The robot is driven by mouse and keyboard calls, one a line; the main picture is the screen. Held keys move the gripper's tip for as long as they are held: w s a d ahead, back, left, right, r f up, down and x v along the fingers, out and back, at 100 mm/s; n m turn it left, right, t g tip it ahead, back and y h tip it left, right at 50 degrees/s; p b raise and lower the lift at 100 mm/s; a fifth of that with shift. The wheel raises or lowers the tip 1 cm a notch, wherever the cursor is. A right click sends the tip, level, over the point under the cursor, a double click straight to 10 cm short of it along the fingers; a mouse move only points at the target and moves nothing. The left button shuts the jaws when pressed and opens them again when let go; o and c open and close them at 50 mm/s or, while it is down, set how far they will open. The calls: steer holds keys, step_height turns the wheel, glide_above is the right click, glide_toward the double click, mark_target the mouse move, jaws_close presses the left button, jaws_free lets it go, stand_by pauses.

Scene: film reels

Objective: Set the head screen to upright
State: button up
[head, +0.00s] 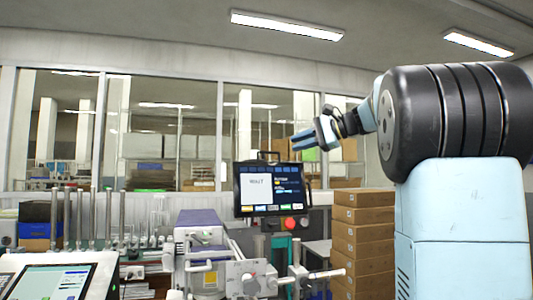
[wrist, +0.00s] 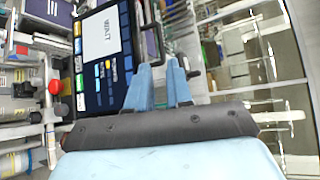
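The head screen (head: 268,190) is a black panel showing "WAIT" and coloured buttons. It stands behind the machine, left of my arm; whether it leans back is hard to tell. A dark handle (head: 268,155) rises from its top edge. In the wrist view the screen (wrist: 104,60) appears turned, at upper left, with a dark handle (wrist: 150,35) along its edge. My gripper (head: 298,140) is above and right of the screen. In the wrist view my gripper (wrist: 158,68) has two blue fingers apart with nothing clearly between them; the handle ends near the fingertips.
A red button (head: 290,223) sits below the screen. A machine with a purple-topped box (head: 198,217) and metal fittings stands in front. Stacked cardboard boxes (head: 362,240) are at right. Another screen (head: 50,281) is at lower left. Windows line the back; the air above the screen is clear.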

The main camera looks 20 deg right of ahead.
mark_target(270, 153)
steer(key=x, duration=0.9)
steer(key=shift+w+a+f, duration=0.15)
steer(key=shift+w+a, duration=0.05)
jaws_close()
